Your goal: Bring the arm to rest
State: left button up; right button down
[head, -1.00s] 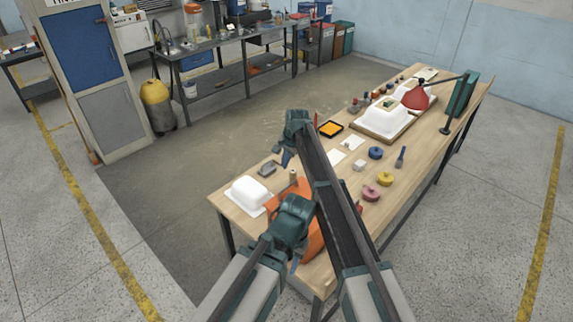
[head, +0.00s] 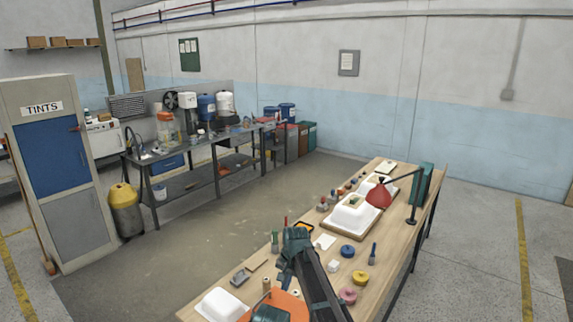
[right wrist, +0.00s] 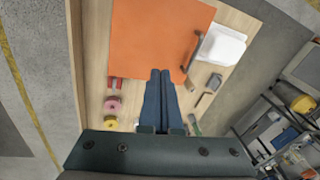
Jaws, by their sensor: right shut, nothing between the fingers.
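My right gripper (head: 284,276) is at the end of the dark arm reaching over the wooden workbench (head: 398,237). In the right wrist view its two dark fingers (right wrist: 160,74) are together, with nothing between them, pointing over the orange sheet-like item (right wrist: 150,35). Whether they touch it cannot be told. Part of my left arm's dark green end (head: 270,313) shows at the bottom edge of the head view, in front of the orange item (head: 297,301). Its fingers are cut off or hidden.
A white shell (head: 222,305) lies at the bench's near left. Blue, yellow and pink rolls (head: 348,251) lie on the right. Open floor (head: 170,262) lies left of the bench.

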jog(key=s+d+n, duration=0.2)
jog(key=s+d, duration=0.4)
jog(key=s, duration=0.3)
jog(key=s+d+n+h, duration=0.1)
jog(key=s+d, duration=0.5)
jog(key=s, duration=0.3)
jog(key=s+d+n, duration=0.2)
jog(key=s+d, duration=0.4)
jog(key=s, duration=0.3)
jog(key=s+a+f+n+b, duration=0.1)
jog(key=a+f+b, duration=0.2)
jog(key=f+b, duration=0.4)
jog(key=s+a+f+n+g+h+b, duration=0.1)
jog(key=s+a+f+b, duration=0.1)
jog(key=a+f+b, duration=0.2)
jog(key=s+a+f+n+b, duration=0.1)
jog(key=s+a+f+b, duration=0.1)
jog(key=f+b, duration=0.8)
jog(key=shift+a+n+g+h, duration=0.3)
jog(key=shift+a+n+g, duration=0.1)
jog(key=shift+a, duration=0.5)
jog(key=shift+s, duration=0.1)
